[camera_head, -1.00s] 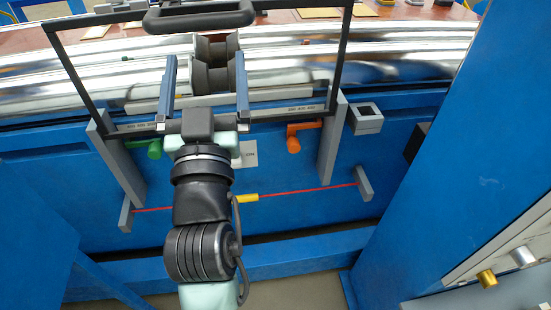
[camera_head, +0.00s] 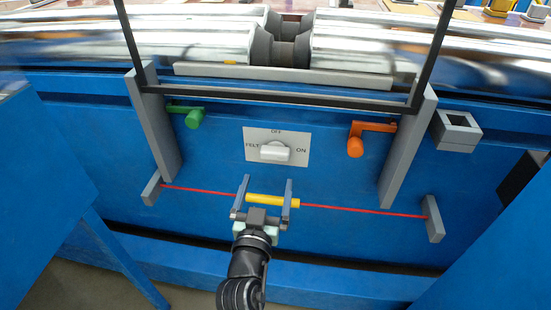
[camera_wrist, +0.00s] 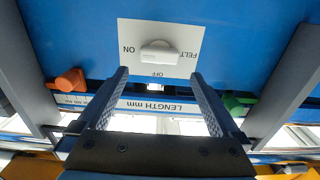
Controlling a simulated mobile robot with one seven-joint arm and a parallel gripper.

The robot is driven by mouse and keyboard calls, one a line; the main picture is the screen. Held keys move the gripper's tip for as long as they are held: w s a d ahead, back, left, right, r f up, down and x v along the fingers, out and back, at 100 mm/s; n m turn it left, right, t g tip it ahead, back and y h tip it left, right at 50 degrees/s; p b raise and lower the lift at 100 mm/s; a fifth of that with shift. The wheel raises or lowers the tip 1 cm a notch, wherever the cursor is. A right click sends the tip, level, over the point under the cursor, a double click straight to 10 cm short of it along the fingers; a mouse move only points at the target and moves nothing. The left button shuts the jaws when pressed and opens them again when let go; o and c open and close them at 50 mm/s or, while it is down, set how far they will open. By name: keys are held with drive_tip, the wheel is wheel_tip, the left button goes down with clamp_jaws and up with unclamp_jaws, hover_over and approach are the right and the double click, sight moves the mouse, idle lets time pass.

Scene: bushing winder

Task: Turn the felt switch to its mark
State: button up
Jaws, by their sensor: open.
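The felt switch is a white knob (camera_head: 275,152) on a pale plate (camera_head: 298,141) on the blue machine front. The plate reads OFF above, FELT left and ON right. The knob's long side lies roughly level, between FELT and ON; I cannot tell which end is its pointer. In the wrist view the knob (camera_wrist: 158,50) appears upside down, beyond and between my fingertips. My gripper (camera_head: 267,184) is open and empty, its two fingers apart, below the plate in the head view. It does not visibly touch the knob. The wrist view also shows my gripper (camera_wrist: 160,75).
A red cord (camera_head: 365,210) with a yellow sleeve (camera_head: 262,199) crosses near my fingers. A green handle (camera_head: 194,119) and an orange handle (camera_head: 356,145) flank the plate. Grey posts (camera_head: 408,145) carry a black frame (camera_head: 300,99) above. A grey box (camera_head: 456,131) is at right.

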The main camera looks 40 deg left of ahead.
sight(274, 157)
drive_tip(key=b+x, duration=0.2)
drive_tip(key=x, duration=0.6)
drive_tip(key=shift+w, duration=0.2)
drive_tip(key=c, duration=1.1)
